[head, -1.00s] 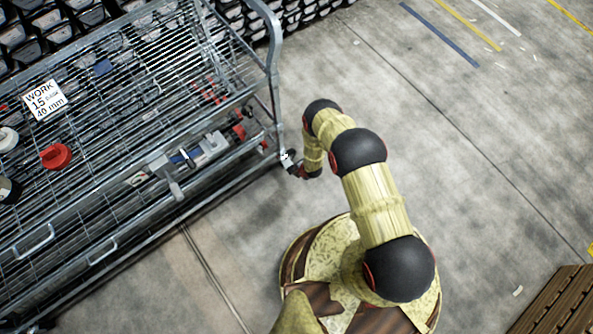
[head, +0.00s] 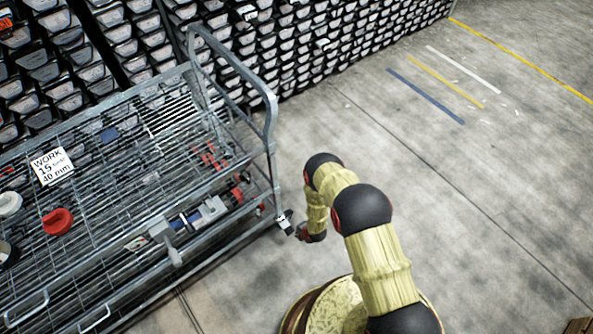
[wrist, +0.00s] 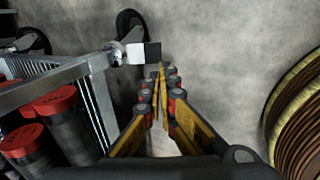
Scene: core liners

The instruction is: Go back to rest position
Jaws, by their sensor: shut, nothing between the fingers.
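My gripper (wrist: 161,76) is shut and empty in the wrist view, its yellow and black fingers meeting at the tips above bare concrete floor. In the head view my gripper (head: 301,231) hangs low beside the right end of a metal wire cart (head: 268,165). My arm is folded, with its elbow raised over my base. The corner of the cart (wrist: 92,62) is close to the left of the fingers in the wrist view. A small black and white block (wrist: 143,53) shows at that corner, near the fingertips; I cannot tell whether they touch.
The cart carries a sign (head: 52,166), a red knob-like item (head: 57,221) and tools on its lower shelf. Red-capped dark cylinders (wrist: 45,120) stand left in the wrist view. Racks of grey trays (head: 330,45) line the back. The floor (head: 480,170) to the right is open.

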